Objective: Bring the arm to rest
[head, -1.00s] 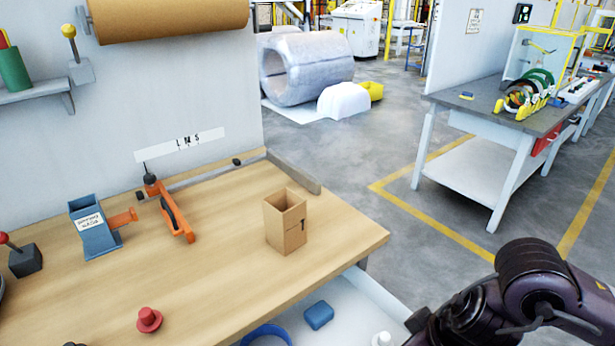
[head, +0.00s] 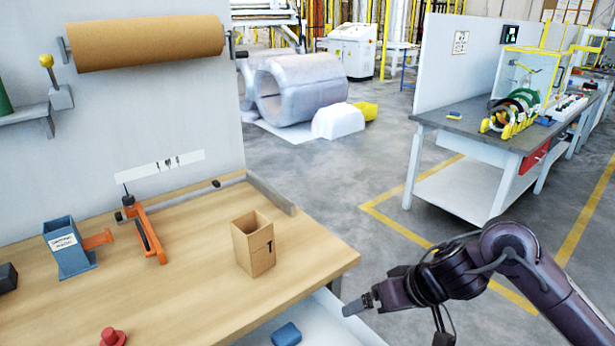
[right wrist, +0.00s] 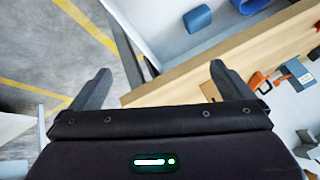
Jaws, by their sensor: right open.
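My right arm (head: 520,260) reaches in from the lower right in the head view. My right gripper (head: 358,304) is just off the right end of the wooden bench (head: 190,290), pointing left. In the right wrist view the right gripper (right wrist: 160,80) has its two dark fingers wide apart with nothing between them. The bench edge (right wrist: 200,65) passes beyond the fingertips. My left gripper is not in view.
An open cardboard box (head: 254,246) stands near the bench's right end. An orange tool (head: 150,236), a blue-grey dispenser (head: 68,250) and a red knob (head: 112,337) are on the bench. A blue block (head: 286,334) lies below on a white shelf.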

